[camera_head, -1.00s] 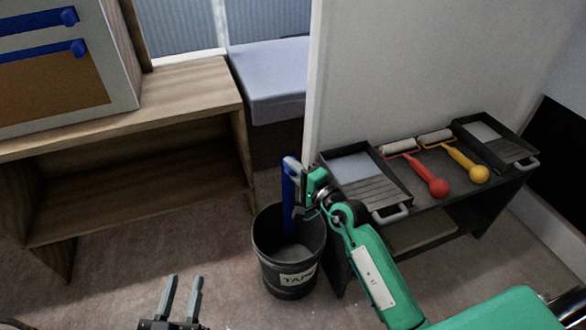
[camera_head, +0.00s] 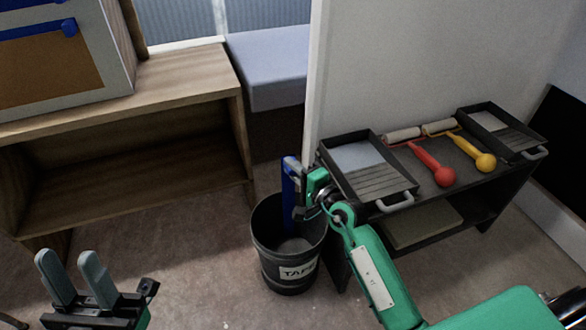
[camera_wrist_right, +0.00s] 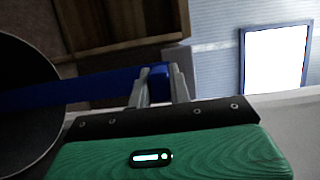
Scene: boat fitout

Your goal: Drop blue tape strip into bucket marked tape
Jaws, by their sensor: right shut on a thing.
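A black bucket (camera_head: 287,262) with a white label reading TAPE stands on the floor, right of the wooden bench. My right gripper (camera_head: 297,186) is shut on a blue tape strip (camera_head: 289,192) at the bucket's rim. The strip hangs upright, its lower part inside the bucket's mouth. In the right wrist view the blue strip (camera_wrist_right: 80,84) runs from the fingers (camera_wrist_right: 163,84) to over the dark bucket (camera_wrist_right: 28,120). My left gripper (camera_head: 78,278) is open and empty at the lower left, its two fingers apart.
A dark shelf unit (camera_head: 440,205) right of the bucket holds two paint trays (camera_head: 375,185) and red (camera_head: 433,165) and yellow (camera_head: 474,153) rollers. A wall panel edge (camera_head: 312,90) rises behind the bucket. More blue tape (camera_head: 30,38) is on the cabinet at upper left.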

